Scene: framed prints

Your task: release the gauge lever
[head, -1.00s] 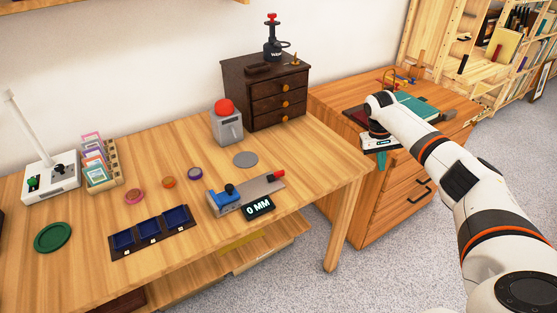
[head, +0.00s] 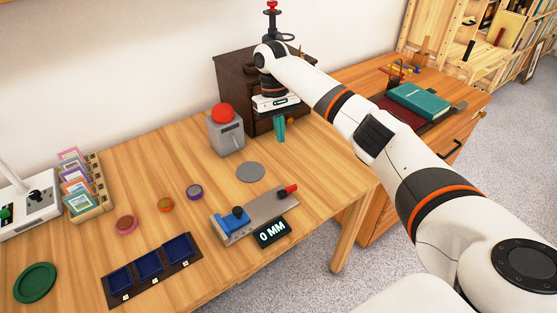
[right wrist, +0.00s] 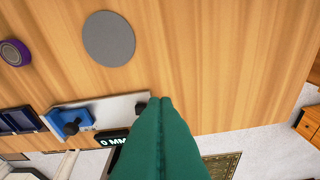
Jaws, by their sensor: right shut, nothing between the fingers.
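The gauge (head: 252,211) lies on the wooden table, a grey bar with a blue block and black knob at its left end. Its red-tipped lever (head: 288,190) is at the right end. The display (head: 272,233) in front reads 0 MM. In the right wrist view the gauge (right wrist: 92,112) is partly behind my fingers and the red tip is hidden. My right gripper (head: 279,136) is shut and empty, pointing down above the table, behind the gauge and apart from it. My left gripper is not in view.
A grey disc (head: 250,172) lies behind the gauge. A grey box with a red button (head: 224,136) and a dark drawer cabinet (head: 238,82) stand behind. A dark tray with blue compartments (head: 150,268) lies left. The table's right edge is clear.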

